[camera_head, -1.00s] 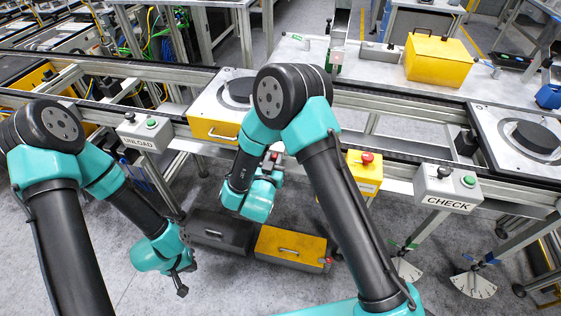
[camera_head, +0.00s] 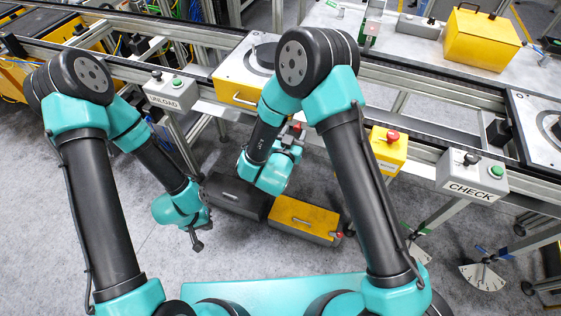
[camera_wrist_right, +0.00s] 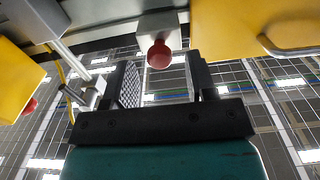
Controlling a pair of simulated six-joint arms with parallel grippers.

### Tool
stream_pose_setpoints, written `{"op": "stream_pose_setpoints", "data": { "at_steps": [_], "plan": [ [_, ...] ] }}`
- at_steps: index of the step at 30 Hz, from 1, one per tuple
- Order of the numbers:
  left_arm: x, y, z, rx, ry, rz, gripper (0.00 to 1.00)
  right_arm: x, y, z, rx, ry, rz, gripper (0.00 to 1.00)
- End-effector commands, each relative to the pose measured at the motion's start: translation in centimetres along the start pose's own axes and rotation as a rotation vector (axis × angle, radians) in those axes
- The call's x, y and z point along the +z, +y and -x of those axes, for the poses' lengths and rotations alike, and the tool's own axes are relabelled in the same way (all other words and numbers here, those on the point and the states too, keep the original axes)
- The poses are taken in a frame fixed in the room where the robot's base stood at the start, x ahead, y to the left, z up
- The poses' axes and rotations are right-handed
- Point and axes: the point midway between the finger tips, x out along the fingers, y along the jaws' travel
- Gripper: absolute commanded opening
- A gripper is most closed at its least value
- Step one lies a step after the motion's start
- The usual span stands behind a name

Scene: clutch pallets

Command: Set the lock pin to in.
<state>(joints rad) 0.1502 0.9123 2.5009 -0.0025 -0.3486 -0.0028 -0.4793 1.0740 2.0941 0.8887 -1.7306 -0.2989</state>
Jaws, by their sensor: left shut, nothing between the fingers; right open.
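A red knob (camera_wrist_right: 159,54) on a pale block, which looks like the lock pin, shows in the right wrist view just ahead of my right gripper (camera_wrist_right: 165,80). The gripper's two fingers are open on either side of the knob's line, with nothing held. In the head view, my right gripper (camera_head: 291,140) is under the front conveyor edge, and a small red spot (camera_head: 297,126) shows beside it. Whether the fingers touch the knob cannot be told. My left gripper (camera_head: 196,238) is shut and empty, low over the floor, away from the knob.
A yellow-fronted pallet (camera_head: 236,93) with a handle sits on the conveyor. A yellow box with a red button (camera_head: 392,136) and the CHECK box (camera_head: 472,178) stand to the right. The UNLOAD box (camera_head: 170,92) is left. Grey (camera_head: 237,196) and yellow (camera_head: 304,219) cases lie below.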

Motion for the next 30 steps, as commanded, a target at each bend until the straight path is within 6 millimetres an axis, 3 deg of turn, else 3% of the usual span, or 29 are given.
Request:
{"op": "stream_pose_setpoints", "data": {
  "at_steps": [19, 24, 30],
  "plan": [
    [0.0, 0.0, 0.0, 0.0, 0.0, 0.0, 0.0, 0.0, -0.1, 12.2, -0.004, 0.001, 0.003, 0.52],
    [0.0, 0.0, 0.0, 0.0, 0.0, 0.0, 0.0, 0.0, 0.0, 14.2, -0.002, 0.0, 0.002, 0.52],
    [0.0, 0.0, 0.0, 0.0, 0.0, 0.0, 0.0, 0.0, 0.0, 15.0, 0.0, 0.0, 0.0, 0.52]
  ]
}}
